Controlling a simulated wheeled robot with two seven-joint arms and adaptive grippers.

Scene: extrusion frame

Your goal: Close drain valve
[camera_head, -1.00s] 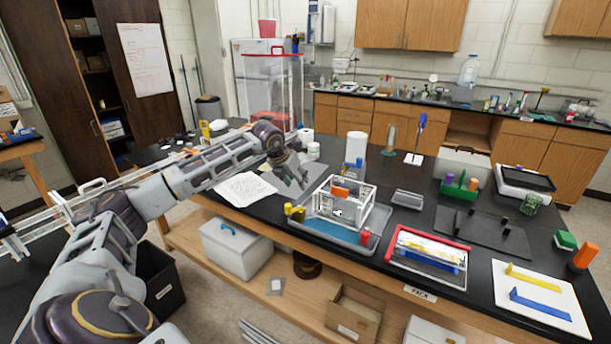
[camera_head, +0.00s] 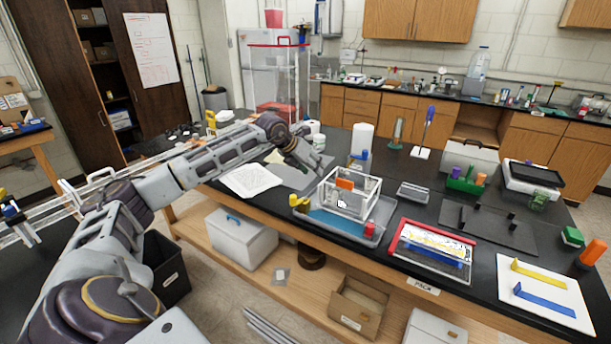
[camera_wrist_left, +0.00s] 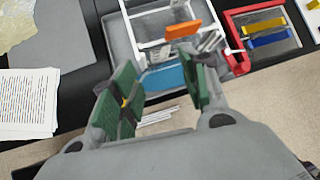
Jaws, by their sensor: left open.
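A clear box with a white frame (camera_head: 352,194) stands in a grey tray (camera_head: 375,236) with a blue floor, on the black bench. An orange bar-like part (camera_head: 345,184) sits on the box; it also shows in the wrist view (camera_wrist_left: 183,30). A yellow part (camera_head: 300,203) is at the tray's left corner and a red part (camera_head: 369,231) at its front right. I cannot tell which part is the drain valve.
A printed sheet (camera_head: 250,181) lies left of the tray. A red-edged tray (camera_head: 398,238) with yellow and blue strips is to the right. A white cylinder (camera_head: 362,139) stands behind the box. Dark bench top is clear between some items.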

